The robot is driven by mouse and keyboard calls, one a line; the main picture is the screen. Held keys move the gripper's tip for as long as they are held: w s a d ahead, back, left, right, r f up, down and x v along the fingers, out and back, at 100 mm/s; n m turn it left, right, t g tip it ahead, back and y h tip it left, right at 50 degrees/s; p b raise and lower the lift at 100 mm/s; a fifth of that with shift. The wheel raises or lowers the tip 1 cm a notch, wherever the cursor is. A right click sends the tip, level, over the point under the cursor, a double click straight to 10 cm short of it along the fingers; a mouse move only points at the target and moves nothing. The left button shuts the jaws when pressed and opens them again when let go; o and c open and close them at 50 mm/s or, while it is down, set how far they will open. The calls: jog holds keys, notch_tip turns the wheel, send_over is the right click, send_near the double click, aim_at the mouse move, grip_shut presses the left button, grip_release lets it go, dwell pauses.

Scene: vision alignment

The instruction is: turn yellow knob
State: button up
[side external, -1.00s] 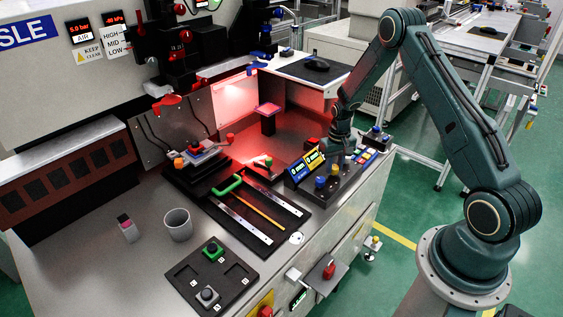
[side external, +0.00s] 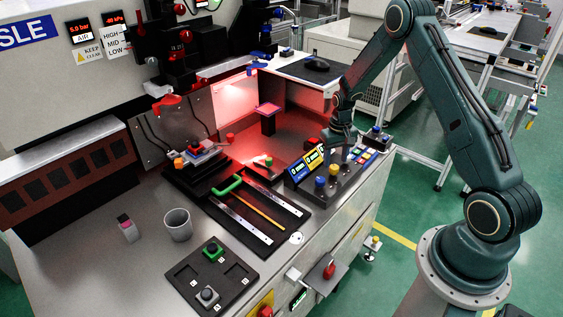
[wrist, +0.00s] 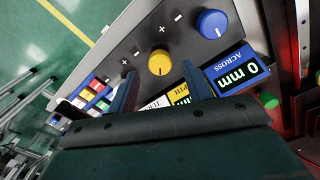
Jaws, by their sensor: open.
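The yellow knob (wrist: 161,62) stands on a dark control panel between printed plus and minus signs. It also shows in the side view (side external: 334,169), just below my gripper (side external: 336,152). In the wrist view my gripper (wrist: 160,80) is open, with one finger on each side of the space just below the knob in the picture. The fingers hold nothing, and I cannot tell whether they touch the knob. A blue knob (wrist: 212,23) is beside it, up and to the right. A yellow display (wrist: 183,95) is partly hidden by a finger.
A blue display (wrist: 238,71) reads "ACROSS 0 mm". Several coloured buttons (wrist: 97,88) are left of the fingers. In the side view, a slotted black fixture (side external: 260,208) with a green handle (side external: 228,186) lies left of the panel. A grey cup (side external: 178,224) stands on the bench.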

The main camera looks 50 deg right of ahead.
aim_at(334, 166)
notch_tip(334, 166, up, 11)
jog(key=shift+f, duration=0.15)
dwell(0.6)
jog(key=s+a+r+n+t, duration=0.1)
jog(key=s+a+r, duration=0.3)
jog(key=a+r, duration=0.4)
jog(key=s+a+r+n+t, duration=0.2)
jog(key=s+a+r, duration=0.3)
jog(key=r, duration=0.6)
jog(key=s+a+r+n+t, duration=0.1)
jog(key=s+a, duration=0.4)
jog(key=s, duration=0.3)
jog(key=s+a+r+n+t, duration=0.1)
jog(key=s+a+r, duration=0.1)
jog(key=s+a, duration=0.3)
jog(key=shift+s+r+t, duration=0.2)
jog(key=shift+s+t, duration=0.1)
jog(key=shift+s, duration=1.05)
